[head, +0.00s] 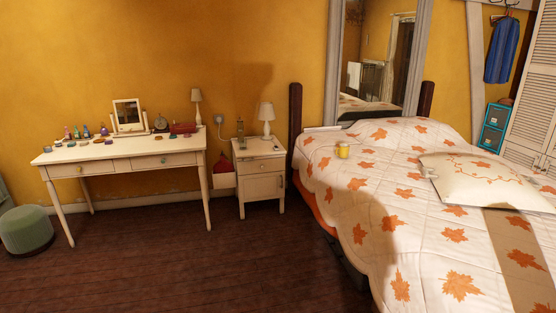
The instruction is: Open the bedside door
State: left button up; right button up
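A white louvred wardrobe door (530,85) shows at the right edge, beyond the bed; the picture's edge cuts it off, and I cannot tell whether it is shut. A small white bedside cabinet (260,178) stands between the desk and the bed, with a drawer front above a lower door panel that looks shut. A lamp stands on the cabinet. Neither of my grippers shows in the head view.
A white desk (125,160) and a green stool (27,230) stand left. The dark floor (190,265) in front is clear.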

aim_at(258, 186)
jog(key=i, duration=1.55)
jog(key=i+l, duration=0.1)
jog(key=i, duration=1.45)
jog(key=i+u, duration=0.1)
jog(key=i, duration=1.45)
